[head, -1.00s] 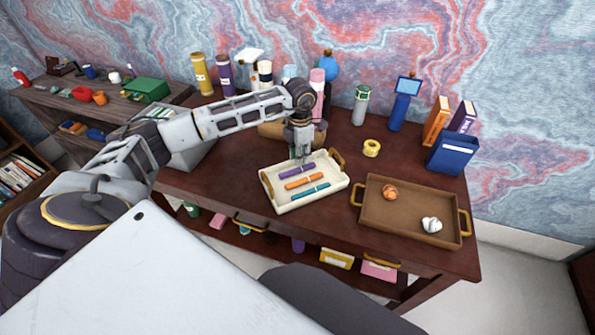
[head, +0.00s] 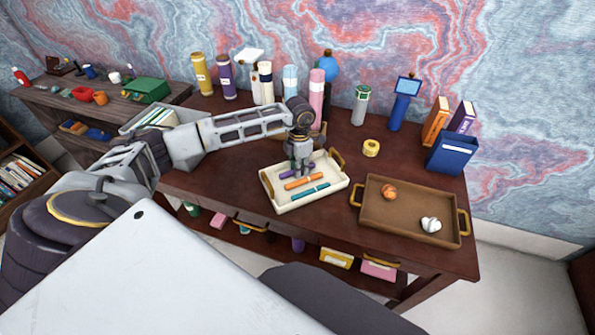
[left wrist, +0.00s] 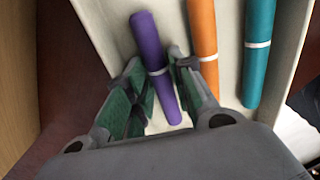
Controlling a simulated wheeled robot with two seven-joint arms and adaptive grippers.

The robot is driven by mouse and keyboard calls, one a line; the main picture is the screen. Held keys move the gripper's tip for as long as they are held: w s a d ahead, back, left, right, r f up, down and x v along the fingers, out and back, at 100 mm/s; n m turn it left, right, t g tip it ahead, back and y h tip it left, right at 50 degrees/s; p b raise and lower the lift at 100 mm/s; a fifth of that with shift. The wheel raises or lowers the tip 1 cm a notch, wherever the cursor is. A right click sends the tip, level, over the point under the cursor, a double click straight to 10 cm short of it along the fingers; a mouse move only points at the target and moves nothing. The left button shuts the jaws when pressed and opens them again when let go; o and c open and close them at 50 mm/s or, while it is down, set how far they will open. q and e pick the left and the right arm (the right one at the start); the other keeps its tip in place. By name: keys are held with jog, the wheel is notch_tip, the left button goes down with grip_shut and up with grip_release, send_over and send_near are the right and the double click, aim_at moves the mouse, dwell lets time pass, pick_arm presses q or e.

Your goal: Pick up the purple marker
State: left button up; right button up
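The purple marker (head: 285,173) lies in the cream tray (head: 327,194), partly hidden behind my left gripper (head: 301,171). In the left wrist view the purple marker (left wrist: 148,38), with a pale band, runs between the two green-padded fingers of the left gripper (left wrist: 160,68). The fingers are apart, one on each side of the marker; I cannot tell whether they touch it. The orange marker (head: 298,183) and the teal marker (head: 311,192) lie beside it in the same tray. My right gripper is not in view.
A brown tray (head: 405,224) with a small orange object and a white object stands to the right. A yellow tape roll (head: 371,148) lies behind it. Bottles (head: 316,91) stand at the back, near my arm. Bare desk lies left of the cream tray.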

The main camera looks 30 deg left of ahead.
pick_arm(q)
jog(key=c, duration=0.4)
jog(key=shift+c, duration=0.4)
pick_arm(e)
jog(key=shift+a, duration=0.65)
pick_arm(q)
jog(key=shift+r, duration=0.1)
jog(key=shift+r, duration=0.55)
notch_tip(320, 180, up, 8)
jog(key=shift+f, duration=0.2)
jog(key=shift+r, duration=0.55)
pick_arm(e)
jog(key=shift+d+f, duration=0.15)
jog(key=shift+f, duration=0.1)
